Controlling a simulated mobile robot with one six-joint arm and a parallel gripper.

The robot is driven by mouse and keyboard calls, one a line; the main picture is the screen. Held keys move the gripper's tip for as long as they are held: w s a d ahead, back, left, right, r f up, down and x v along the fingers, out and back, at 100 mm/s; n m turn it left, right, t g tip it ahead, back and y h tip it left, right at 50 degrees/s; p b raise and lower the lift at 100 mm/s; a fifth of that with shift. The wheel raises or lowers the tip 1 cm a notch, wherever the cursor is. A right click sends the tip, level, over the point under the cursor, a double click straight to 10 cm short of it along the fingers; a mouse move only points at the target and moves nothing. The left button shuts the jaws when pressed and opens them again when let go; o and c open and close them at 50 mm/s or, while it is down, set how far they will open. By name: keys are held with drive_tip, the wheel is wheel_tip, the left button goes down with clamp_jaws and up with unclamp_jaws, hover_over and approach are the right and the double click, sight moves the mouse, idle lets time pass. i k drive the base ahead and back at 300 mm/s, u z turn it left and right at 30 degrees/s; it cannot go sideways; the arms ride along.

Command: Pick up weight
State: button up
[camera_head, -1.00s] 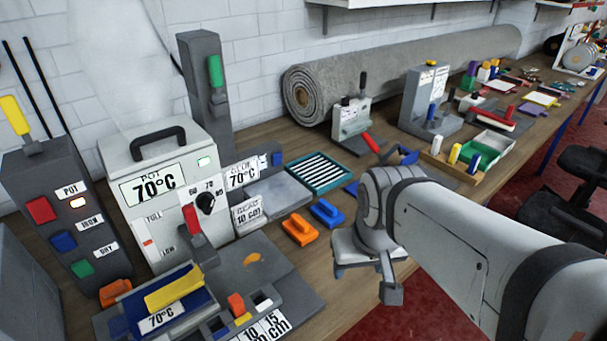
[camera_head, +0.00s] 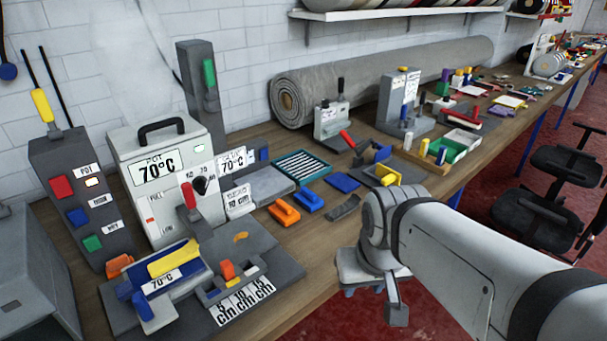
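No object is labelled as the weight, so I cannot tell for sure which it is. Candidates on the bench are an orange block with a handle (camera_head: 284,212), a similar blue block (camera_head: 309,201) beside it, and a dark grey bar (camera_head: 343,208) to their right. My gripper (camera_head: 385,295) hangs at the bench's front edge, right of and nearer than these blocks, touching none of them. One finger shows pointing down; the rest is hidden by my wrist, so its opening is unclear. I see nothing held in it.
A pot unit marked 70°C (camera_head: 158,170) and a switch box (camera_head: 80,200) stand at the left. A rolled grey rug (camera_head: 390,80) lies along the wall. A tray with coloured spools (camera_head: 455,147) sits to the right. A black chair (camera_head: 545,210) stands on the red floor.

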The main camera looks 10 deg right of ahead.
sight(305, 199)
drive_tip(key=z, duration=2.35)
drive_tip(key=i, duration=1.85)
drive_tip(key=u, duration=3.4)
drive_tip(key=i, duration=0.6)
drive_tip(key=u, duration=0.05)
